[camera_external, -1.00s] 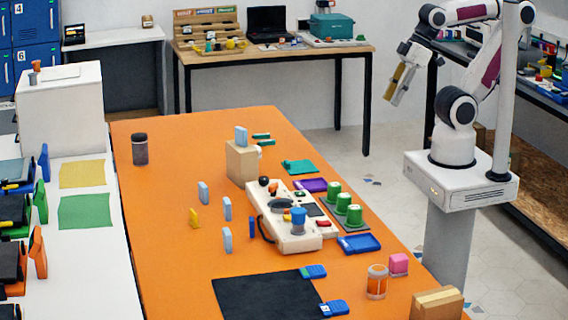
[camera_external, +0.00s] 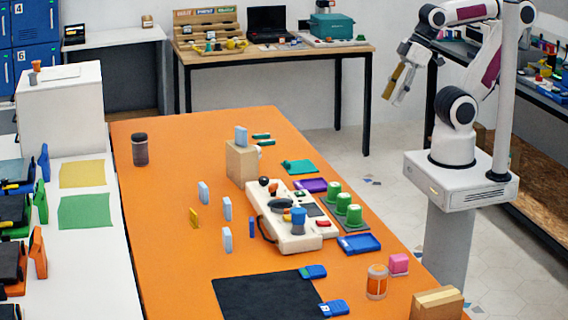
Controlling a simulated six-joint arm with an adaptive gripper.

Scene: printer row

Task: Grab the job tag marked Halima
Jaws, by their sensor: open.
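Several small upright tags stand on the orange table. Light blue ones stand at the middle left (camera_external: 203,192), a little to the right (camera_external: 227,208) and nearer the front (camera_external: 227,239). Another light blue tag (camera_external: 241,136) stands on top of a wooden block (camera_external: 241,161). A yellow tag (camera_external: 194,217) stands left of the blue ones. No name is readable on any of them, so I cannot tell which is marked Halima. My gripper (camera_external: 393,98) is open and empty, raised high beyond the table's right edge, far from all the tags.
A white control box (camera_external: 290,235) with knobs stands right of the tags, with green cups (camera_external: 343,204) beside it. A dark jar (camera_external: 140,149) is at the back left. A black mat (camera_external: 265,297) lies in front. The table's left side is mostly clear.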

